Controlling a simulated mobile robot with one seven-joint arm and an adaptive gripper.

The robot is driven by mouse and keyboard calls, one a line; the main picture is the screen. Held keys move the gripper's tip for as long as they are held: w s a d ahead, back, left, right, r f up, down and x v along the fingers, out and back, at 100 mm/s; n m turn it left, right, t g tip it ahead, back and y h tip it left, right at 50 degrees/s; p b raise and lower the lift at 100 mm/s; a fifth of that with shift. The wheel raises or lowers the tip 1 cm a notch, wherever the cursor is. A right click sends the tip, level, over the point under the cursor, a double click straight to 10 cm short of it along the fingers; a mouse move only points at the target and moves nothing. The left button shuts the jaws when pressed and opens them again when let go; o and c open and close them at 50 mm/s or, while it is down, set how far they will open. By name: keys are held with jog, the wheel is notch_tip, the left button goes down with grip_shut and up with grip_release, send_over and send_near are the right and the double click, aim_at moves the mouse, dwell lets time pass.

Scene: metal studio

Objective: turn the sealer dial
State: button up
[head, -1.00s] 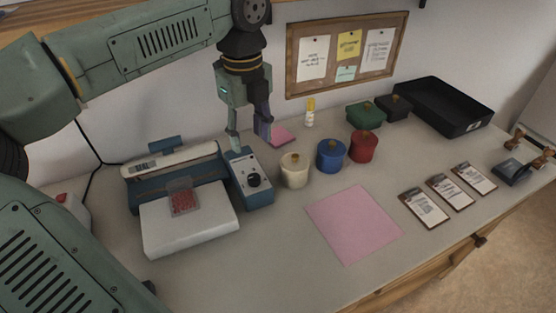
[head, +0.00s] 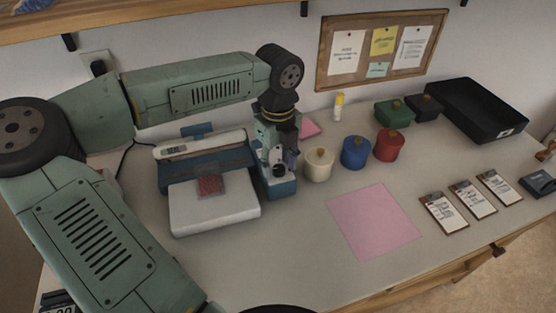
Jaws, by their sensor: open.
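The sealer (head: 206,157) is a blue and white machine at the left of the table, with a white front plate (head: 215,212) and a small clear pouch of red contents (head: 210,186) on it. Its blue control box (head: 284,190) stands at its right side. The black dial (head: 279,171) on the box's sloped face shows partly between my fingers. My gripper (head: 279,171) is open, pointing down, with its fingers over the box's face around the dial. I cannot tell whether the fingers touch the dial.
Cream (head: 319,167), blue (head: 355,153) and red (head: 389,146) lidded pots stand right of the control box. A pink sheet (head: 374,222) lies in front. A black tray (head: 478,112) is at the back right. Clipboards (head: 443,212) lie at the right front.

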grip_shut()
dwell(0.5)
